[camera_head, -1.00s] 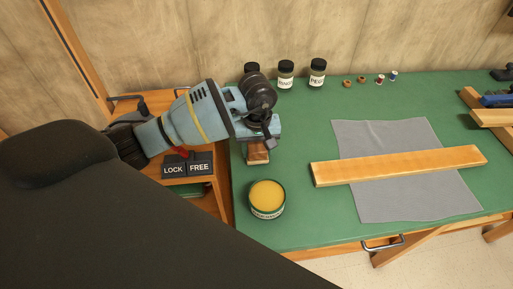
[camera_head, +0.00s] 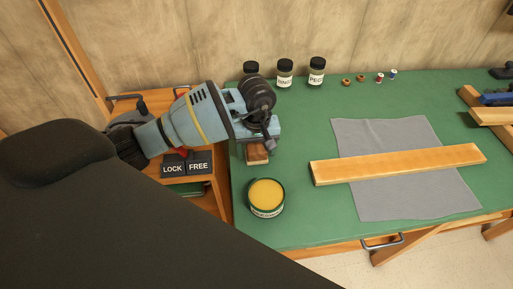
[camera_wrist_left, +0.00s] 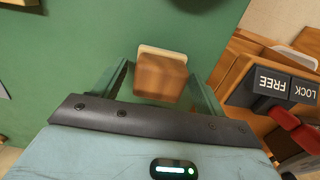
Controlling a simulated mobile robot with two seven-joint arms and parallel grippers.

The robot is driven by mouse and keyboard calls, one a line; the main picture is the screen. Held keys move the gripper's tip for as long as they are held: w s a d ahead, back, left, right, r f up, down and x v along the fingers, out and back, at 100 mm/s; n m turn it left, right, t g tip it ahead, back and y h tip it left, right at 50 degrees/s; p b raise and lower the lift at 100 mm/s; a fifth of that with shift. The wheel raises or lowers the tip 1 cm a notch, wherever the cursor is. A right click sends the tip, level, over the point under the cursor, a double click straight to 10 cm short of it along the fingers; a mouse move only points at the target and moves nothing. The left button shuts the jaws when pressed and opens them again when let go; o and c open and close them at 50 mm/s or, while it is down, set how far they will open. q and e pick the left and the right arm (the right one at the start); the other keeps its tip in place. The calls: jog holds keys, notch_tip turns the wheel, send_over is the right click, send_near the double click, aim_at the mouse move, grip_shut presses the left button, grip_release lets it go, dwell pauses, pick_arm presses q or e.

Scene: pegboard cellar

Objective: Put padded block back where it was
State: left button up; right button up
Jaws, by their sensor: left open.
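The padded block (camera_head: 257,156) is a small brown wooden block on the green bench top near its left end. In the left wrist view the block (camera_wrist_left: 161,76) shows a pale layer along one edge. My left gripper (camera_head: 260,143) is above it and hides part of it in the head view. In the wrist view its two fingers (camera_wrist_left: 160,88) are open, one on each side of the block with gaps between. My right gripper is not in view.
A tin of yellow wax (camera_head: 267,195) stands in front of the block. A long board (camera_head: 400,163) lies on a grey cloth (camera_head: 380,205) to the right. Dark-lidded jars (camera_head: 285,74) stand behind. LOCK and FREE labels (camera_head: 186,166) are on the wooden unit at left.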

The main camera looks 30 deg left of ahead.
aim_at(256, 147)
pick_arm(q)
notch_tip(256, 147, up, 12)
dwell(0.5)
jog(key=shift+r, duration=0.1)
